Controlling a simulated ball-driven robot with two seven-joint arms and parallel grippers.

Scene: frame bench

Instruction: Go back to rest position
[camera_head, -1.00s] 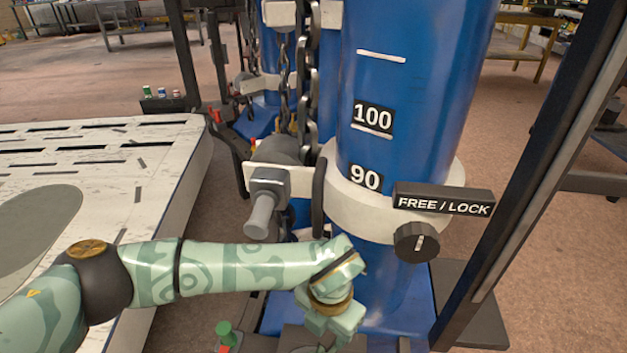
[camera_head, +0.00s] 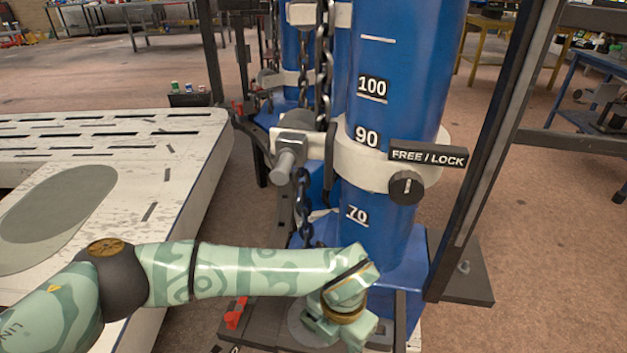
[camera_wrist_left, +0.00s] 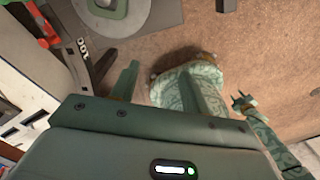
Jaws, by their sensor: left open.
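In the head view my left arm crosses the lower part of the picture from the left. My left gripper (camera_head: 340,328) hangs low in front of the blue column's (camera_head: 398,110) foot, with no object visible in it. In the left wrist view the left gripper (camera_wrist_left: 165,78) shows its fingers apart, open. What looks like my right gripper (camera_wrist_left: 243,104) is small at the right of the left wrist view; its jaw state is unclear. It is not in the head view.
The column has a white collar (camera_head: 378,168), a FREE / LOCK sign (camera_head: 428,154) and a black knob (camera_head: 407,187). A chain (camera_head: 324,70) hangs beside it. A white slotted platform (camera_head: 130,165) is at left, a dark upright (camera_head: 490,140) at right.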

